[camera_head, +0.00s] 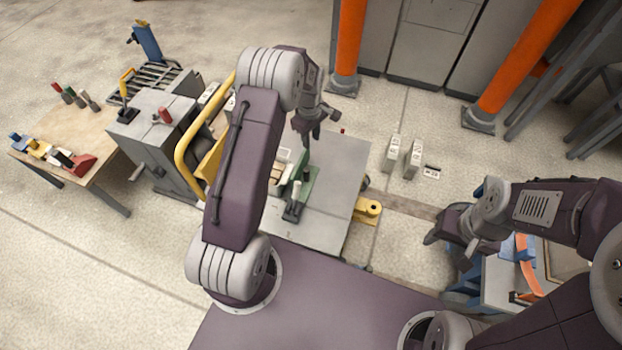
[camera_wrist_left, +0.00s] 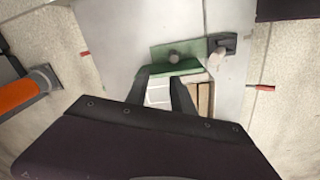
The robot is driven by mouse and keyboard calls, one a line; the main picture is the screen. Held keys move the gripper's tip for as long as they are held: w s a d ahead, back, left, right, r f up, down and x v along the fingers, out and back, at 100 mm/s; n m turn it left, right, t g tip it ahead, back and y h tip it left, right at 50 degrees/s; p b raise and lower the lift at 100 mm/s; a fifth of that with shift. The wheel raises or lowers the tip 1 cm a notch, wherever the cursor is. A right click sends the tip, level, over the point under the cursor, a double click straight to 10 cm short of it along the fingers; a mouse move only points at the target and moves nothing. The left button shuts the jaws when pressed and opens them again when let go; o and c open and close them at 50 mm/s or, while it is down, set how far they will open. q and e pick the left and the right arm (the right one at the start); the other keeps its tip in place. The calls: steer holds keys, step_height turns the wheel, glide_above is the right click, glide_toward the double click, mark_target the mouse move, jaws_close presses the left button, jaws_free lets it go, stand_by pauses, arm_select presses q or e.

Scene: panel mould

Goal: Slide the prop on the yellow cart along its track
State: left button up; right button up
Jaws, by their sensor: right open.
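The yellow cart shows by its bent yellow handle (camera_head: 185,150) left of my left arm and a yellow end piece (camera_head: 368,207). The grey flat top (camera_head: 338,180) lies between them. On it stands a green bracket (camera_head: 308,185) with a dark clamp-like part and pale knob (camera_head: 294,207); I cannot tell which part is the prop. My left gripper (camera_head: 307,138) is above the top, near the bracket. In the left wrist view its fingers (camera_wrist_left: 164,82) are apart, with the green bracket (camera_wrist_left: 180,52) just beyond. Contact is unclear. My right gripper (camera_head: 452,243) is open and empty, right of the cart.
A wooden table (camera_head: 92,128) with coloured handles stands at left, beside a grey machine block (camera_head: 158,135). Orange posts (camera_head: 348,45) and grey cabinets stand behind. Small grey blocks (camera_head: 392,153) lie on the floor at right. A bench with an orange part (camera_head: 526,262) is under my right arm.

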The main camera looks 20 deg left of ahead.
arm_select(q)
steer(key=b, duration=0.2)
glide_above(307, 170)
steer(key=shift+g, duration=0.4)
step_height(307, 170, down, 8)
steer(key=shift+d+f, duration=0.15)
steer(key=shift+d, duration=0.1)
steer(key=shift+r, duration=0.2)
steer(key=shift+a+f, duration=0.2)
steer(key=shift+f, duration=0.2)
step_height(307, 170, down, 8)
steer(key=b, duration=0.3)
steer(key=shift+f+b, duration=0.15)
steer(key=shift+b, duration=0.25)
arm_select(e)
step_height(307, 170, down, 8)
steer(key=shift+d+f, duration=0.2)
steer(key=shift+d, duration=0.15)
steer(key=shift+s, duration=0.1)
arm_select(q)
jaws_close()
